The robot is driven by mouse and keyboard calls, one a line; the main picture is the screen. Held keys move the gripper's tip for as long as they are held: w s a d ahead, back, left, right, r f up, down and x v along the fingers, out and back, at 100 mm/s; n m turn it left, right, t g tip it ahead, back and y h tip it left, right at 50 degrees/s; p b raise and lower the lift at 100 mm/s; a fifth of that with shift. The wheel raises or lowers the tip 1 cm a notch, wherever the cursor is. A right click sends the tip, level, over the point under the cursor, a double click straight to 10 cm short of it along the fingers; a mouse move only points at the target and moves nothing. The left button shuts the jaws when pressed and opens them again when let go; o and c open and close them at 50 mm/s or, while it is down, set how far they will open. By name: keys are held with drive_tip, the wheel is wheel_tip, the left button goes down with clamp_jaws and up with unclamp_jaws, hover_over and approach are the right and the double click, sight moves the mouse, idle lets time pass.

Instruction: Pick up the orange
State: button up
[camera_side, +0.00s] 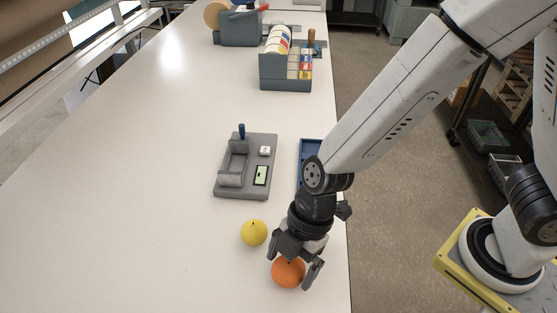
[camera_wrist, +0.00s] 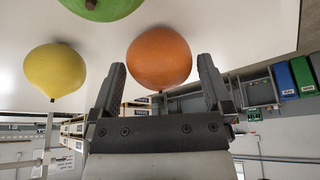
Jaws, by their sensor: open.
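The orange (camera_side: 288,272) rests on the white table near its right edge, at the bottom of the side view. My gripper (camera_side: 292,267) is pointed down over it, with one finger on each side of the fruit. In the wrist view the orange (camera_wrist: 159,58) shows between the two open fingers of my gripper (camera_wrist: 162,66), apart from both of them in that picture. The fingers are not closed on it. In the side view they cover parts of its upper side.
A yellow fruit (camera_side: 254,232) sits close by, left of my gripper. A green fruit (camera_wrist: 102,8) shows only in the wrist view. A grey fixture (camera_side: 226,192) and a blue tray (camera_side: 311,148) lie farther back. The table (camera_side: 130,220) is clear at left.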

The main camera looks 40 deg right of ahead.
drive_tip(key=shift+a+f, duration=0.25)
drive_tip(key=shift+f, duration=0.45)
drive_tip(key=c, duration=1.1)
drive_tip(key=shift+o, duration=0.2)
drive_tip(key=shift+r, duration=0.15)
drive_tip(key=shift+r, duration=4.9)
